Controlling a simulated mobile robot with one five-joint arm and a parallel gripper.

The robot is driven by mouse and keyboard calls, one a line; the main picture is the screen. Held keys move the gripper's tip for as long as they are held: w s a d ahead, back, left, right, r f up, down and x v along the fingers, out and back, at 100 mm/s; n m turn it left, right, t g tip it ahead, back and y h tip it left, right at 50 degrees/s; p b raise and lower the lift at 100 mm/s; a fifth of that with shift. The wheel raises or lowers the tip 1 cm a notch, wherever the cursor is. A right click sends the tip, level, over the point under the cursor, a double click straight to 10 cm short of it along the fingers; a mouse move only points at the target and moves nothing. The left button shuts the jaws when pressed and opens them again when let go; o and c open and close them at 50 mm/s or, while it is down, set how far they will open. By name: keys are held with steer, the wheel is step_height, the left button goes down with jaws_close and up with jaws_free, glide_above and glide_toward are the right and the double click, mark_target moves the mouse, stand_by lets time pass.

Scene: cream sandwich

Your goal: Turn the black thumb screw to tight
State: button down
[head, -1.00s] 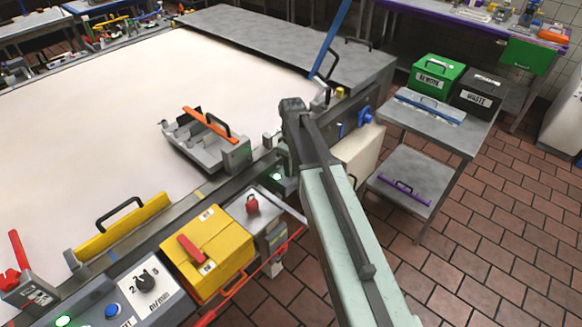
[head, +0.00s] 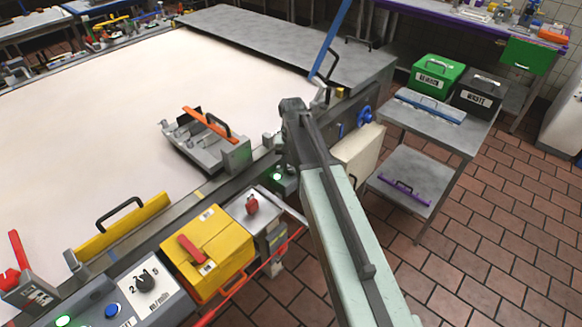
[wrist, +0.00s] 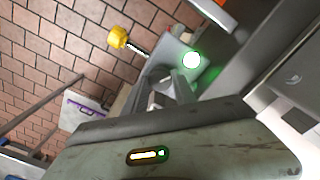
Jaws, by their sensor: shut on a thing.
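In the head view my gripper is at the lower end of my wrist, by the grey rail along the right edge of the pale belt; my arm hides most of it. In the wrist view my gripper (wrist: 176,88) points at a grey block beside a lit green lamp (wrist: 191,60). The fingers are close together, shut on a small part at the block. I take it for the black thumb screw, which is hidden between the fingers; its turn cannot be read. The green lamp also shows in the head view (head: 277,176), just left of my wrist.
A yellow knob (wrist: 118,37) on a thin shaft sticks out near my gripper. A grey fixture with an orange bar (head: 209,126) stands on the belt (head: 90,130). A yellow box (head: 207,250) and a red knob (head: 252,205) are nearby. A grey cart (head: 440,130) stands at right.

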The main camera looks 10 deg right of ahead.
mark_target(292, 170)
steer(key=m, duration=0.5)
steer(key=shift+s+m, duration=0.15)
steer(key=shift+m, duration=0.15)
steer(key=m, duration=0.5)
steer(key=shift+m, duration=0.3)
steer(key=c, duration=1)
jaws_free()
steer(key=shift+r, duration=0.1)
step_height(292, 170, up, 8)
steer(key=p, duration=0.8)
steer(key=shift+f, duration=0.25)
